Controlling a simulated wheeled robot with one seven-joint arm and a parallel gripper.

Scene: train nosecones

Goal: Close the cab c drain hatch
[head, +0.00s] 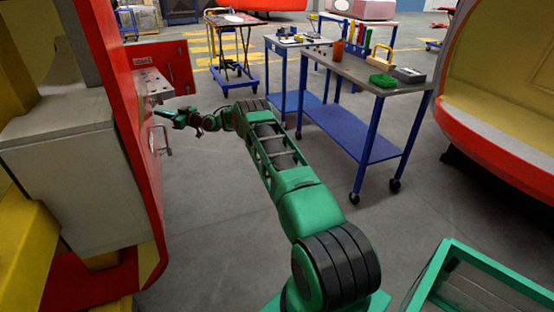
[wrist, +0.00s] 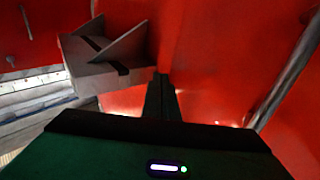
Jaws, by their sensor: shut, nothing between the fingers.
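A red panel (head: 178,66) with a small label stands out from the side of the red cab (head: 118,85) at the left of the head view. It looks like an open hatch door, but the label is too small to read. My gripper (head: 158,113) is shut and empty, beside the cab wall and below a grey metal ledge (head: 152,86). In the wrist view my closed fingers (wrist: 161,90) point at a red surface (wrist: 215,55). Whether they touch it I cannot tell. The hatch's hinge and latch are not clear.
A grey bracket (wrist: 105,58) is close left of my fingers, and a metal bar (wrist: 285,75) is at the right. A workbench (head: 370,78) with blue legs stands right of my arm. Another red and yellow cab (head: 500,100) is at far right.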

